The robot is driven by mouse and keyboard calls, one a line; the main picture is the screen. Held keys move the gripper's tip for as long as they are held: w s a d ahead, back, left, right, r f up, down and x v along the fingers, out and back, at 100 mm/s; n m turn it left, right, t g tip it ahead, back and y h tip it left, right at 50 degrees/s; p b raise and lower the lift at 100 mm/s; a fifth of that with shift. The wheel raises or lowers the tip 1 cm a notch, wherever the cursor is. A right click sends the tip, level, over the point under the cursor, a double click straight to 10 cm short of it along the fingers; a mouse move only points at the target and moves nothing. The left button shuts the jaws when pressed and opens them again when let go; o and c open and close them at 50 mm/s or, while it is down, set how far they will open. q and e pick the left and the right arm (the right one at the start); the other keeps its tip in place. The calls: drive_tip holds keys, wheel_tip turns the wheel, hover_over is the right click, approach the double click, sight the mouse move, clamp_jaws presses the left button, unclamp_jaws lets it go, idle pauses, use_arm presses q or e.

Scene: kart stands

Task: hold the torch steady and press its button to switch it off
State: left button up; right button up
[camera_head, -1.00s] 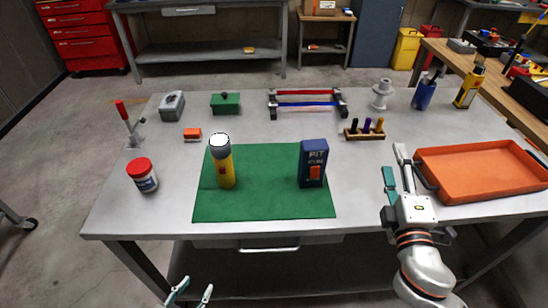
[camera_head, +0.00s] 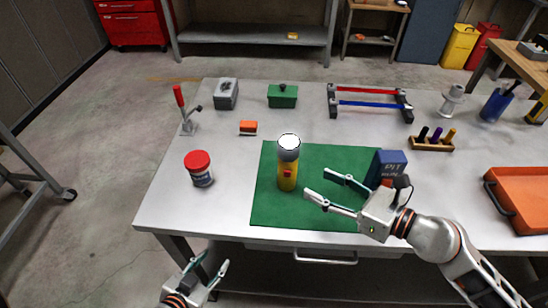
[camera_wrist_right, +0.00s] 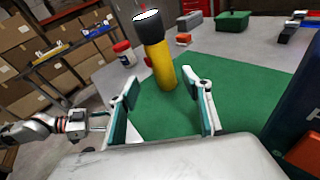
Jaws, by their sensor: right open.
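The yellow torch (camera_head: 288,172) with a grey collar and a bright white lens stands upright on the green mat (camera_head: 268,212). Its red button (camera_head: 287,174) faces the front in the head view. The torch also shows in the right wrist view (camera_wrist_right: 162,66), beyond the fingertips. My right gripper (camera_head: 316,184) is open and empty over the mat, to the right of the torch and apart from it, with its fingers pointing towards it. My left gripper (camera_head: 210,266) is open and empty in front of the table's front edge, low and left of the torch.
A blue box (camera_head: 388,164) stands at the mat's right side, partly behind my right gripper. A red-capped jar (camera_head: 200,170) is left of the mat. An orange block (camera_head: 248,128), a green box (camera_head: 283,96) and a rack (camera_head: 370,105) stand behind. An orange tray (camera_head: 515,205) is at the right.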

sight(295, 180)
drive_tip(key=f, duration=0.1)
drive_tip(key=f+n, duration=0.1)
drive_tip(key=shift+w+a+f+g+h, duration=0.15)
drive_tip(key=shift+w+f+g+h, duration=0.2)
drive_tip(key=shift+g+h, duration=0.05)
drive_tip(key=shift+w+a+f, duration=0.2)
drive_tip(key=shift+w+a, duration=0.1)
drive_tip(key=shift+a, duration=0.15)
drive_tip(key=x, duration=0.7)
drive_tip(key=shift+w+a+b, duration=0.1)
drive_tip(key=shift+w+b, duration=0.05)
drive_tip(key=shift+b, duration=0.25)
use_arm(q)
drive_tip(key=shift+w+a+f, duration=0.15)
drive_tip(key=shift+a+f, duration=0.2)
drive_tip(key=shift+f, duration=0.1)
use_arm(e)
drive_tip(key=shift+w+a+f, duration=0.25)
drive_tip(key=shift+w+a, duration=0.05)
drive_tip(key=shift+a, duration=0.2)
drive_tip(key=c, duration=1)
use_arm(q)
clamp_jaws()
